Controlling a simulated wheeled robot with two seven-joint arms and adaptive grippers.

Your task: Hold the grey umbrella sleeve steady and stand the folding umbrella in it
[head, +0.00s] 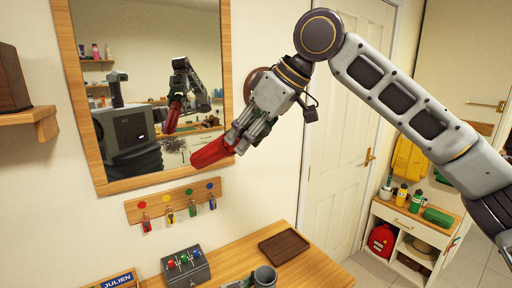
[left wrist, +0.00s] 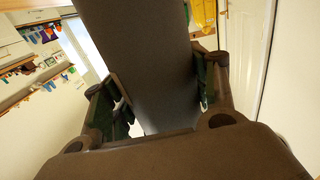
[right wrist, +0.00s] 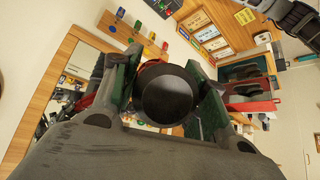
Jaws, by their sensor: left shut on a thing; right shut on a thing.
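The grey umbrella sleeve (head: 265,276) stands at the bottom edge of the head view, on the wooden top. My left gripper (head: 240,283) is shut on it from the left; the left wrist view shows the sleeve (left wrist: 150,70) as a grey tube between the fingers. The red folding umbrella (head: 211,153) is in my right gripper (head: 243,137), tilted, high above the top and in front of the mirror. In the right wrist view, a dark round end (right wrist: 168,95) with red beside it sits between the fingers. The sleeve's lower part is out of the head view.
The mirror (head: 150,80) hangs behind the umbrella. Below it is a hook rail (head: 175,203) with coloured tags. On the wooden top are a grey box with coloured knobs (head: 186,266), a brown tray (head: 284,246) and a JULIEN name plate (head: 118,281). The air above the sleeve is clear.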

